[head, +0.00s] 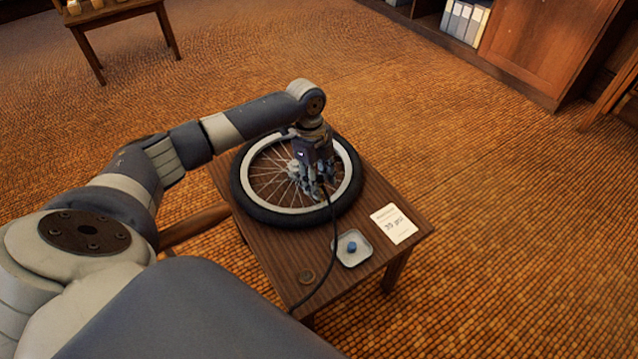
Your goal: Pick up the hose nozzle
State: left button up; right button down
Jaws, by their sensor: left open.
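A thin black hose (335,240) comes up over the front edge of the table, curves past a small tray and runs over the wheel's tyre to my left gripper (319,194). The hose nozzle itself is hard to make out; the hose's upper end disappears among the gripper's fingers. My left gripper points down over the right part of the spoked wheel, near its rim, with its fingers open. I cannot tell whether the fingers touch the nozzle. My right gripper is not in view.
The wheel (257,207) lies flat on a small wooden table (275,255). Open carpet surrounds the table; a cabinet (540,45) stands at the back right.

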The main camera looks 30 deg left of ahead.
aim_at(318, 179)
pick_arm(q)
grip_shut()
jog(key=shift+r, duration=0.15)
